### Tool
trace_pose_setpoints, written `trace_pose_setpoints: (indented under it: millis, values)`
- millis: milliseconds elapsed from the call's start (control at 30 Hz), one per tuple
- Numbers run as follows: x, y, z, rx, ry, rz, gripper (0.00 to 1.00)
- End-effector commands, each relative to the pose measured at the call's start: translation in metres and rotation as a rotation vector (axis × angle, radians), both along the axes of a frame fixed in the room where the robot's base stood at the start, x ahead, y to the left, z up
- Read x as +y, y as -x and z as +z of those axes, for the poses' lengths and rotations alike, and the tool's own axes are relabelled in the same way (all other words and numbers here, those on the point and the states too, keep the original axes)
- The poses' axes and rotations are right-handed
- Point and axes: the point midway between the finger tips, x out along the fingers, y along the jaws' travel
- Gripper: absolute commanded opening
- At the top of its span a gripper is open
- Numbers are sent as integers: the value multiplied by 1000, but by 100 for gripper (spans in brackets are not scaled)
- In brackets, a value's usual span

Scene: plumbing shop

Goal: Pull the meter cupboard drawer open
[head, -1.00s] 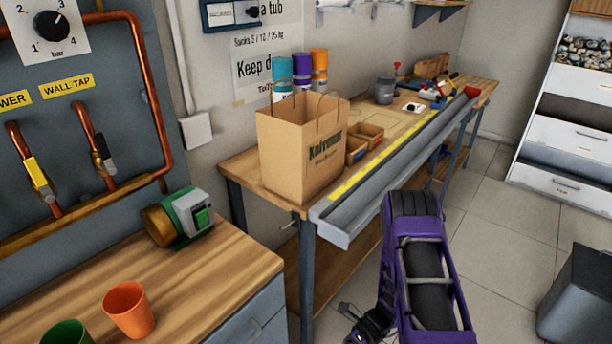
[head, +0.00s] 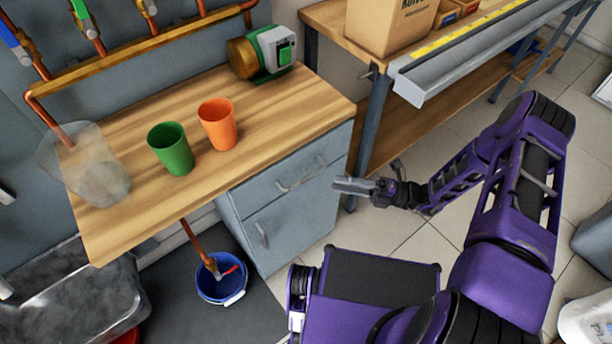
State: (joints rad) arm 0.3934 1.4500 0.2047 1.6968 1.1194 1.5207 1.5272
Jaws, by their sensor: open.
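A grey cupboard (head: 312,236) stands under the right end of the wooden counter. Its upper front is a drawer (head: 318,166) with a bar handle (head: 301,178); the drawer is shut, flush with the front. A door below has its own handle (head: 261,233) and is also shut. My gripper (head: 337,186) is open and empty. In the picture it lies just right of the cupboard's front, pointing left toward the drawer handle. It appears apart from the handle; the exact depth gap is hard to tell.
The counter (head: 270,105) carries a green cup (head: 171,149), an orange cup (head: 218,124), a clear container (head: 100,180) and a green-grey pump (head: 264,54). A blue bucket (head: 221,282) stands on the floor left of the cupboard. A workbench (head: 345,28) stands behind right. Tiled floor before the cupboard is clear.

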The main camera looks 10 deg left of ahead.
Motion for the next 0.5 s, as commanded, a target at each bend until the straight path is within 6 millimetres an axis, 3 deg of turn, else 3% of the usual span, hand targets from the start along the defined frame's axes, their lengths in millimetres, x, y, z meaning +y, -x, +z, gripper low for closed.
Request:
trace_pose_setpoints:
  millis: [200,500]
  values:
    - [48,5,7,0,-2,4,45]
    - [89,8,12,-1,1,3,45]
